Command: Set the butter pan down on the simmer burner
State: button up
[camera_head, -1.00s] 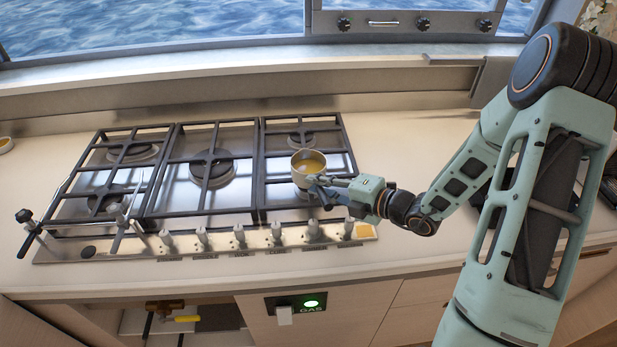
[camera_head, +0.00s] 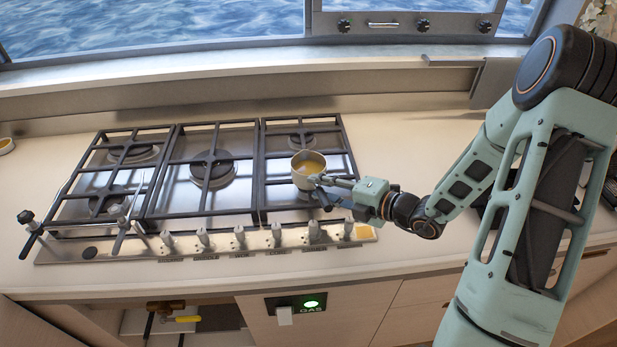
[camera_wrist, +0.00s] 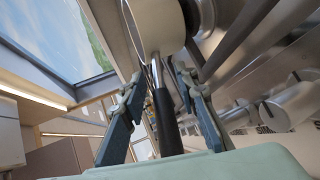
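The butter pan (camera_head: 308,172) is a small pale metal pan with yellow liquid in it. It sits upright on the grate over the front burner of the right-hand hob section, covering most of that burner. Which burner is the simmer burner I cannot read from the knob labels. My gripper (camera_head: 321,190) is just right of the pan at its handle. In the wrist view my gripper (camera_wrist: 158,82) has its fingers apart, with the black pan handle (camera_wrist: 167,122) running between them and gaps on both sides.
The hob's black grates (camera_head: 205,212) and back right burner (camera_head: 301,138) are bare. A row of knobs (camera_head: 240,236) runs along the front, close below my gripper. Counter right of the hob (camera_head: 400,150) is clear. A green light (camera_head: 311,303) glows on the GAS panel below.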

jog(key=shift+p+v, duration=0.7)
jog(key=shift+v, duration=0.5)
jog(key=o, duration=0.5)
jog(key=shift+o, duration=0.2)
jog(key=shift+f, duration=0.1)
jog(key=shift+c, duration=0.5)
jog(key=c, duration=0.4)
jog(key=shift+c, duration=0.2)
